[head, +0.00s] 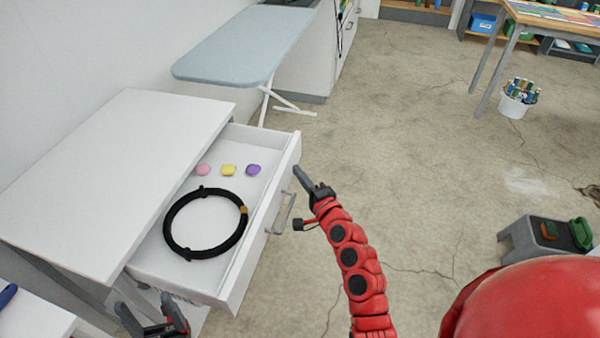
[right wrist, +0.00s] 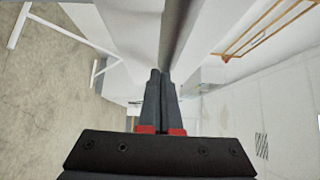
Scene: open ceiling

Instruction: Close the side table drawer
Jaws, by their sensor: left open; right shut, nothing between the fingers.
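The white side table (head: 120,170) is at the left in the head view. Its drawer (head: 252,250) is pulled out to the right, with a grey bar handle (head: 283,213) on its front. My right gripper (head: 300,176) is shut and empty, with its tips close to the drawer front near the handle's far end; I cannot tell whether they touch. In the right wrist view its closed fingers (right wrist: 160,78) point towards a pale surface and a dark grey bar that I cannot identify. My left gripper (head: 149,312) is open and empty at the bottom, near the drawer's near side.
Inside the drawer lie a black ring (head: 168,232) and pink (head: 203,170), yellow (head: 229,170) and purple (head: 253,170) small pieces. An ironing board (head: 230,50) stands behind the table. A grey box (head: 540,242) is at the right. The middle floor is clear.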

